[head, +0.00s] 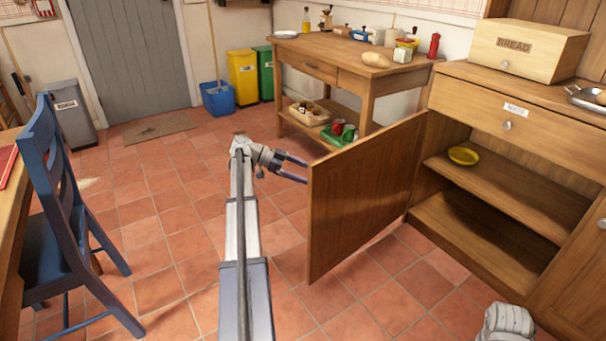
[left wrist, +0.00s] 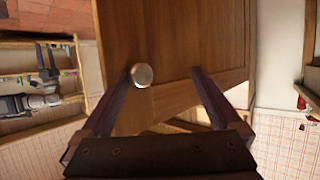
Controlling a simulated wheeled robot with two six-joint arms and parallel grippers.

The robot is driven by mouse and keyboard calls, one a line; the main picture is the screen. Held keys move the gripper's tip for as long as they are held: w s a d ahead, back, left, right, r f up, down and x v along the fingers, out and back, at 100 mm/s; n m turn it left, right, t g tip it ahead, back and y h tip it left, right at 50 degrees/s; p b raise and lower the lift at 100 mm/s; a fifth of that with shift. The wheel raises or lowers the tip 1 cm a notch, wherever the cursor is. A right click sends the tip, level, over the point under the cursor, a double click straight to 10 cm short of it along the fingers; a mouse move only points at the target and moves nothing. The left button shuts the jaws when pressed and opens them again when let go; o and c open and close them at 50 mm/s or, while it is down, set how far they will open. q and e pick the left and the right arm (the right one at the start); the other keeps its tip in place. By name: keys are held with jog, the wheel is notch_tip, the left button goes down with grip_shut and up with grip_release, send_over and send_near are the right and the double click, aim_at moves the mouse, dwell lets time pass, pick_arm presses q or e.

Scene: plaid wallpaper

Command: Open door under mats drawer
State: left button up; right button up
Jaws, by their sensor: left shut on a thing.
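The mats drawer (head: 512,118) is shut under the counter and has a round knob. The wooden door (head: 365,185) below it stands wide open, swung out to the left. The cupboard behind it (head: 490,218) shows a shelf with a yellow bowl (head: 463,155). My left gripper (head: 303,172) is at the door's outer left edge, on the face turned away from the head camera. In the left wrist view the door knob (left wrist: 141,75) is between the spread fingers, close to the left one. My right gripper is not in view; only part of my right arm shows at bottom right.
A side table (head: 345,55) with food and jars stands behind the door. A blue chair (head: 60,215) is at the left. Yellow and green bins (head: 243,76) and a blue bucket (head: 218,100) are at the back. The tiled floor between is clear.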

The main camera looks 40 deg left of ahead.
pick_arm(q)
jog(key=shift+w, duration=0.15)
dwell(0.5)
jog(key=p+v, duration=0.3)
jog(key=v, duration=0.5)
jog(key=shift+d, duration=0.1)
dwell(0.4)
